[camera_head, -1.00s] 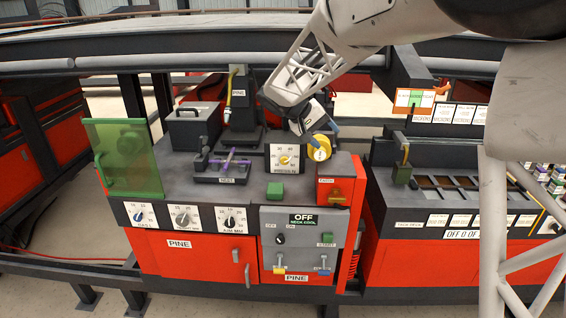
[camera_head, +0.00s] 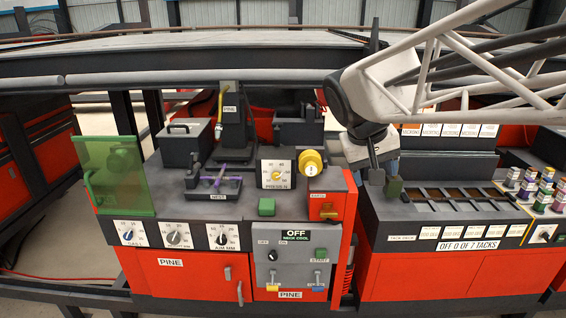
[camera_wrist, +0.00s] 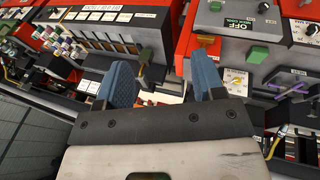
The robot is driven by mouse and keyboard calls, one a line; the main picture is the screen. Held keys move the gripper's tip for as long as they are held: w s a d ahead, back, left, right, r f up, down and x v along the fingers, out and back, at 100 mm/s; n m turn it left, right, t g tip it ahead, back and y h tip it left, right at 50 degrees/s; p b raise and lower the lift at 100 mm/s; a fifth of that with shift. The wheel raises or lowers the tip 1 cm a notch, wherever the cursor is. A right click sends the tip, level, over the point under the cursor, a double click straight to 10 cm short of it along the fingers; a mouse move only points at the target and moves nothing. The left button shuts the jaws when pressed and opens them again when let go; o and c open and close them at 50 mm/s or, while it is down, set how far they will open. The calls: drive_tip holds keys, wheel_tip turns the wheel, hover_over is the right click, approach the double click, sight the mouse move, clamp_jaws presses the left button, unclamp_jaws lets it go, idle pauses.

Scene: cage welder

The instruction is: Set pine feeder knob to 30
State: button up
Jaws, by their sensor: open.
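The PINE machine (camera_head: 171,262) is a red and dark grey cabinet with several white-faced dials. Three small dials sit on its front: a left one (camera_head: 129,232), a middle one (camera_head: 176,235) and a right one (camera_head: 222,236). I cannot read a feeder label or the settings. My gripper (camera_head: 372,172) is right of the yellow knob, apart from it, above the gap between the two machines. In the wrist view its blue fingers (camera_wrist: 165,82) are spread with nothing held.
A green block (camera_head: 393,188) stands close beside my gripper. The right machine has a slotted tray (camera_head: 455,197) and several spools (camera_head: 545,186). A translucent green screen (camera_head: 112,176) stands at the left. A purple-topped fixture (camera_head: 213,184) and green button (camera_head: 267,206) are on the PINE top.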

drive_tip(key=shift+s+f+m+t+y, duration=0.85)
drive_tip(key=shift+s+f+y, duration=1.3)
drive_tip(key=shift+s, duration=3.55)
drive_tip(key=w+a+f+m+t+y, duration=0.1)
drive_tip(key=w+a+f+m+t, duration=0.3)
drive_tip(key=w, duration=0.8)
drive_tip(key=w+a+f+m+t, duration=0.1)
drive_tip(key=w+a+m, duration=0.5)
drive_tip(key=w, duration=0.5)
drive_tip(key=w+a+f+m+t+y, duration=0.1)
drive_tip(key=w+a+f+m+t, duration=0.15)
drive_tip(key=w+a+m, duration=0.65)
drive_tip(key=w+a+f+m+t+h, duration=0.1)
drive_tip(key=w+f+m+h, duration=0.35)
drive_tip(key=w, duration=0.75)
drive_tip(key=m+t+h, duration=0.1)
drive_tip(key=m+h, duration=0.1)
drive_tip(key=m, duration=0.4)
approach(275, 176)
drive_tip(key=shift+w+d+f, duration=0.2)
drive_tip(key=shift+w+f, duration=0.3)
drive_tip(key=shift+w, duration=0.25)
drive_tip(key=shift+x, duration=3.95)
